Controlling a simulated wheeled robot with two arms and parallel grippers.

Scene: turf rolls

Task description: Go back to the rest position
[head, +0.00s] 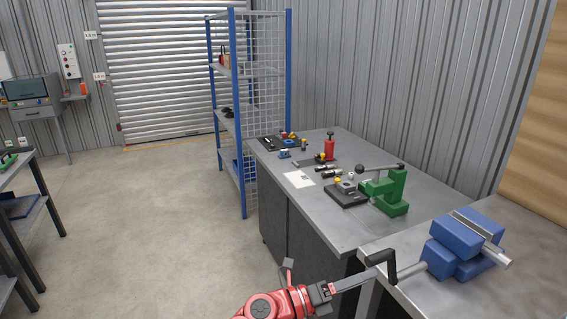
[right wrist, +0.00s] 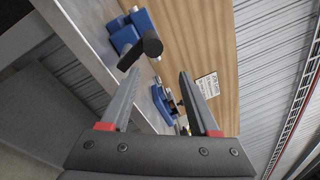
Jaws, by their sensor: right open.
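My right gripper (head: 352,284) is at the bottom centre of the head view, at the end of my red arm, near the front edge of the workbench. In the right wrist view my right gripper (right wrist: 160,76) shows two long grey fingers spread apart. I see nothing held between them. My left gripper is not in view.
A blue vise (head: 464,242) with a dark crank handle (head: 380,267) stands right of my gripper on the near bench (head: 410,299). A green press (head: 391,192) and small parts stand on the grey workbench (head: 349,230). Open floor (head: 150,220) lies left.

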